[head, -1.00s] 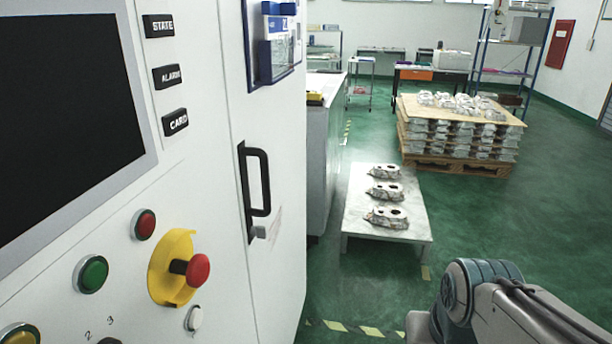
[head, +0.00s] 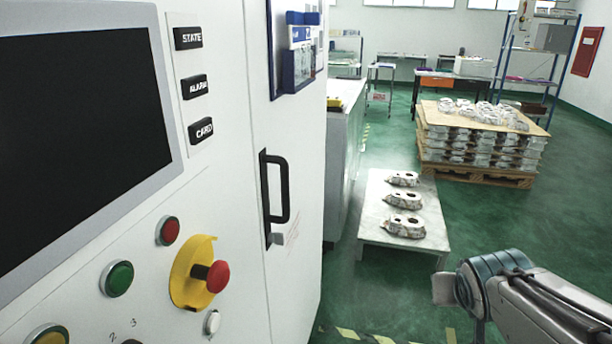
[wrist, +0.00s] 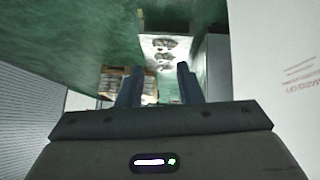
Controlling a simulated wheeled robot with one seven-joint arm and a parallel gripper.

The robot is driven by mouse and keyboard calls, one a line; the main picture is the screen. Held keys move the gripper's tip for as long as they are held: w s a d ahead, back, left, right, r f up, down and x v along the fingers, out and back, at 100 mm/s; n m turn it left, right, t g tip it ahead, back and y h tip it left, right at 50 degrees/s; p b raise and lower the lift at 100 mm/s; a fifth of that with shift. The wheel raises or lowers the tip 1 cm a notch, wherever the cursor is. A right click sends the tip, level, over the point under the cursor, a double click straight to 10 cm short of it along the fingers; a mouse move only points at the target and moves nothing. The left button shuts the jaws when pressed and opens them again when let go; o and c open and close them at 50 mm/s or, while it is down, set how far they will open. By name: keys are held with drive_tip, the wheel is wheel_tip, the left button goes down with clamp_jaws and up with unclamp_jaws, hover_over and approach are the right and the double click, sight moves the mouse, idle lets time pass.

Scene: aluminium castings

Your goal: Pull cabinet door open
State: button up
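The white cabinet door (head: 295,140) stands at the left centre of the head view and looks closed. Its black vertical bar handle (head: 284,190) is mounted near the door's left edge, with a small latch below it. In the wrist view a white panel with faint red print (wrist: 285,60) fills the right side; the handle is not in that view. My gripper (wrist: 155,84) shows in the wrist view with its two dark fingers apart and nothing between them. In the head view my arm is at the lower right, apart from the door.
A control panel with a dark screen (head: 80,140) and a protruding red button (head: 217,276) is left of the door. A low white table (head: 390,232) with three castings stands beyond it. A pallet (head: 480,174) stacked with castings is farther back. Green floor is clear at right.

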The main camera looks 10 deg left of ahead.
drive_tip(key=w+a+r+n+t+y, duration=0.2)
drive_tip(key=w+r+t, duration=0.3)
drive_tip(key=w+r, duration=0.3)
wheel_tip(320, 180, up, 8)
drive_tip(key=f+n+g+y+p, duration=0.1)
drive_tip(key=n+g+y+p, duration=0.3)
drive_tip(key=n+g+y, duration=0.75)
hover_over(286, 214)
drive_tip(key=t+y, duration=0.1)
drive_tip(key=y, duration=0.1)
drive_tip(key=n+t+y, duration=0.1)
drive_tip(key=t+y, duration=0.1)
drive_tip(key=y, duration=0.1)
drive_tip(key=shift+w+a+r+t+y, duration=0.15)
drive_tip(key=shift+w+r+t+y, duration=0.1)
drive_tip(key=shift+w+y, duration=0.1)
drive_tip(key=shift+c, duration=0.3)
clamp_jaws()
